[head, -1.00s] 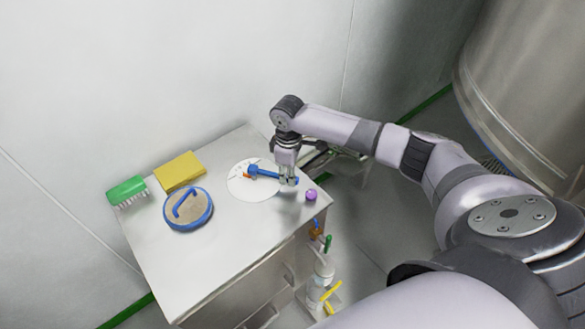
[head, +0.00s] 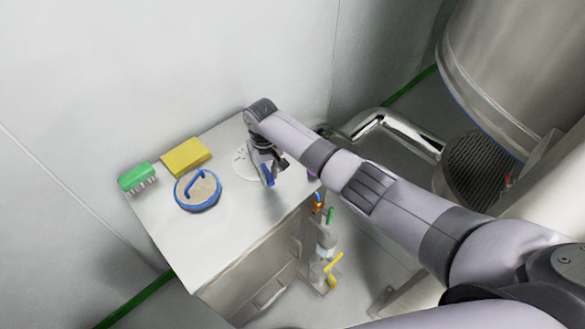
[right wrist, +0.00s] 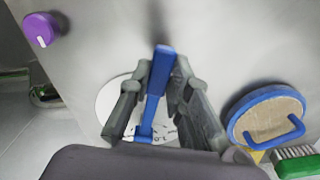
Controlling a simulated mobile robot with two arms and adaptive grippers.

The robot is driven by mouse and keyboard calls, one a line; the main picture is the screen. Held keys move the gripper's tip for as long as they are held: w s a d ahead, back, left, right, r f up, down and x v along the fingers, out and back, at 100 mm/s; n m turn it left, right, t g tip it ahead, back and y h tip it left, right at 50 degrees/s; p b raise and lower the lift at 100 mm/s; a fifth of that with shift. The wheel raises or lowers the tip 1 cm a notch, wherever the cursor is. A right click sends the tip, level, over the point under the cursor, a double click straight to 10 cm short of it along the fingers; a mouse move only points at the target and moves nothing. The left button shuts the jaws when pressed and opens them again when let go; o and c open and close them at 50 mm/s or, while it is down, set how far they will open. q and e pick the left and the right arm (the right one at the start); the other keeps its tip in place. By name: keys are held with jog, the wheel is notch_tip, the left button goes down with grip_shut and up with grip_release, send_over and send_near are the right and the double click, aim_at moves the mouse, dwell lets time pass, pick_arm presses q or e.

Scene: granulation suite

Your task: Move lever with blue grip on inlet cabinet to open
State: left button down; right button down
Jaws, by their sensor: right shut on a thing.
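The lever with the blue grip (right wrist: 154,95) stands over a white round dial plate (right wrist: 116,96) on the inlet cabinet top (head: 185,245). In the head view the blue grip (head: 267,176) points toward the cabinet's near side, and my wrist hides much of the lever's pivot end. My right gripper (right wrist: 160,70) has a finger on each side of the blue grip and is shut on it. The dial plate also shows in the head view (head: 241,167), partly covered by my gripper; its markings are too small to read. My left gripper is not in view.
A round blue-rimmed lid with a blue handle (head: 197,190), a yellow sponge (head: 186,157) and a green brush (head: 137,177) lie left of the dial. A purple knob (right wrist: 39,30) is on the other side. Pipes with coloured valve handles (head: 332,266) stand beside the cabinet.

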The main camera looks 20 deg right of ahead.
jog(key=a+m, duration=0.2)
jog(key=shift+a, duration=0.35)
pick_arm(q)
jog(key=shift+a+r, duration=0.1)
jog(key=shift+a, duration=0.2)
pick_arm(e)
jog(key=shift+w+a+m, duration=0.15)
jog(key=shift+a+m, duration=0.35)
jog(key=shift+m, duration=0.2)
jog(key=shift+w+a+m, duration=0.15)
jog(key=shift+a+m, duration=0.35)
jog(key=shift+m, duration=0.2)
jog(key=shift+r, duration=0.1)
jog(key=c, duration=1.5)
grip_release()
jog(key=shift+a, duration=0.1)
notch_tip(320, 180, up, 12)
jog(key=shift+f, duration=0.1)
